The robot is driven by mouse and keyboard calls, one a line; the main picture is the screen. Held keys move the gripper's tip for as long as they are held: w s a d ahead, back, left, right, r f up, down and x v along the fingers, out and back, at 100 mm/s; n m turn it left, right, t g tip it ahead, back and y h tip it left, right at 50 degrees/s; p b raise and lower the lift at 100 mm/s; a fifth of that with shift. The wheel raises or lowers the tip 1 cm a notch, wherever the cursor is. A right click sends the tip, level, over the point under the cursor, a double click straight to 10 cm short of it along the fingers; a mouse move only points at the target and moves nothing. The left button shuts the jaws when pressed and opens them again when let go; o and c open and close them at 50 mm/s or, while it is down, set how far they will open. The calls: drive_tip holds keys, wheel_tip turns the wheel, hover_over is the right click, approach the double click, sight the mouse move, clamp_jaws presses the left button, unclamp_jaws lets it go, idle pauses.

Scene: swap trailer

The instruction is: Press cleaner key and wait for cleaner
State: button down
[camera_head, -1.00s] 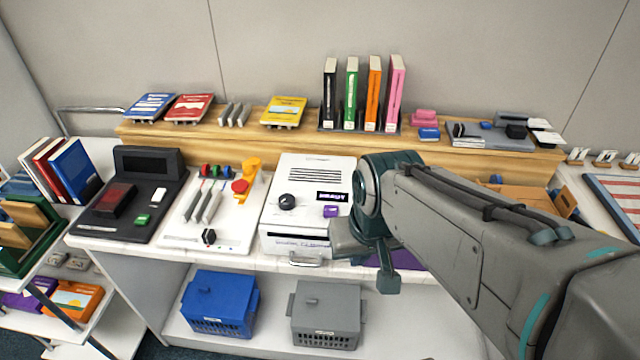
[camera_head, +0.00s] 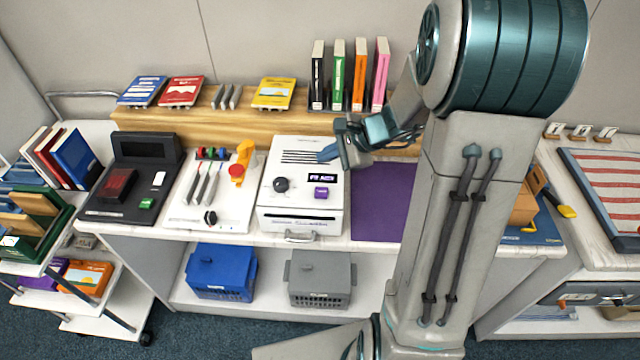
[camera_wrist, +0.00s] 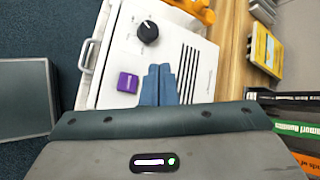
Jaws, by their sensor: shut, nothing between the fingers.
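The cleaner (camera_head: 300,217) is a white box with a black knob (camera_head: 281,185), a small dark display (camera_head: 322,178), top vent slots and a front handle. Its purple key (camera_head: 321,193) sits just below the display; the display's lettering is too small to read surely. My gripper (camera_head: 329,153) hangs over the cleaner's back right, near the vents, behind the key. In the wrist view, the blue fingers of my gripper (camera_wrist: 158,85) are together and empty, to the right of the purple key (camera_wrist: 128,83) and apart from it. The fingers appear to hide the display there.
A white panel with levers (camera_head: 205,215) and a black device (camera_head: 125,215) stand left of the cleaner. A purple mat (camera_head: 378,210) lies to its right. Upright books (camera_head: 338,85) stand on the wooden shelf behind. Blue (camera_head: 221,270) and grey (camera_head: 320,278) crates sit below.

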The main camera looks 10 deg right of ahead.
drive_tip(key=shift+f, duration=0.1)
drive_tip(key=b, duration=0.6)
hover_over(326, 192)
wheel_tip(326, 192, down, 8)
drive_tip(key=shift+r, duration=0.2)
drive_tip(key=shift+f+b, duration=0.5)
drive_tip(key=shift+f, duration=0.05)
drive_tip(key=shift+f, duration=0.15)
idle(1.3)
drive_tip(key=shift+f+b, duration=0.25)
drive_tip(key=shift+b, duration=0.3)
drive_tip(key=shift+f+b, duration=0.45)
drive_tip(key=shift+b, duration=0.05)
idle(0.5)
drive_tip(key=shift+r, duration=0.1)
drive_tip(key=shift+r+p, duration=0.55)
drive_tip(key=shift+r, duration=0.25)
